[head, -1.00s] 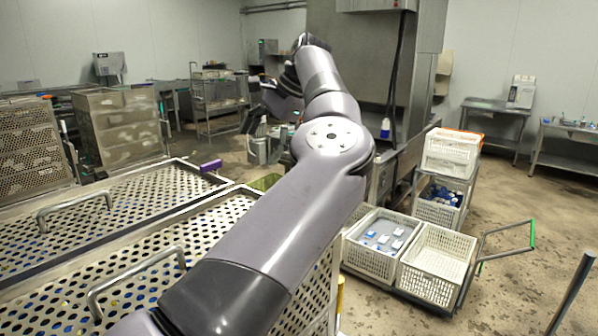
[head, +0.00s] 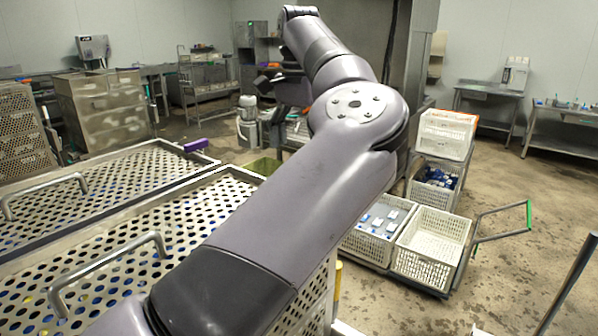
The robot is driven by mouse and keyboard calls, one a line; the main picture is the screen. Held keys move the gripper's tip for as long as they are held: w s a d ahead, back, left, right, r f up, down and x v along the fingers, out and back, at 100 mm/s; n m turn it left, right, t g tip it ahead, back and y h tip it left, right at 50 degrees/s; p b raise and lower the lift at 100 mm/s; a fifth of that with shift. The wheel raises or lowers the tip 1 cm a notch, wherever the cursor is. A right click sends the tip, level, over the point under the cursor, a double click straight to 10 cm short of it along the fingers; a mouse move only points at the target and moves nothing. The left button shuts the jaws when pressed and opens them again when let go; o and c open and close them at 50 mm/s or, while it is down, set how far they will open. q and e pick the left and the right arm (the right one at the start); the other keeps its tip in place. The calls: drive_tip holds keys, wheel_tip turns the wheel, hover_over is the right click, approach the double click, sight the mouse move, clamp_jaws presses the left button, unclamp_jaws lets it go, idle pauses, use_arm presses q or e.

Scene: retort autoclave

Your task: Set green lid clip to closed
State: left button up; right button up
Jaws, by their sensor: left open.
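I cannot make out a green lid clip; my left arm covers a large part of the near perforated lid and its right side. The near basket lid (head: 205,215) is perforated metal with a bar handle (head: 110,270). The far lid (head: 110,180) beside it has a similar handle and a purple clip (head: 195,145) at its far right corner. My left gripper (head: 264,77) is dark, small in the picture and open, beyond the lids and above them in the picture. It appears apart from both lids. My right gripper is not in view.
White crates (head: 432,245) stand on a cart at the right, with a green-gripped handle (head: 529,214). Steel tables (head: 490,95) line the right wall. Open floor lies between the cart and these tables.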

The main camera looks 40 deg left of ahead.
use_arm(q)
wheel_tip(320, 180, down, 4)
drive_tip(key=shift+s+d+r+p, duration=0.1)
drive_tip(key=shift+s+p, duration=0.05)
drive_tip(key=shift+p, duration=0.15)
drive_tip(key=shift+f, duration=0.75)
drive_tip(key=shift+c, duration=0.4)
drive_tip(key=c, duration=1)
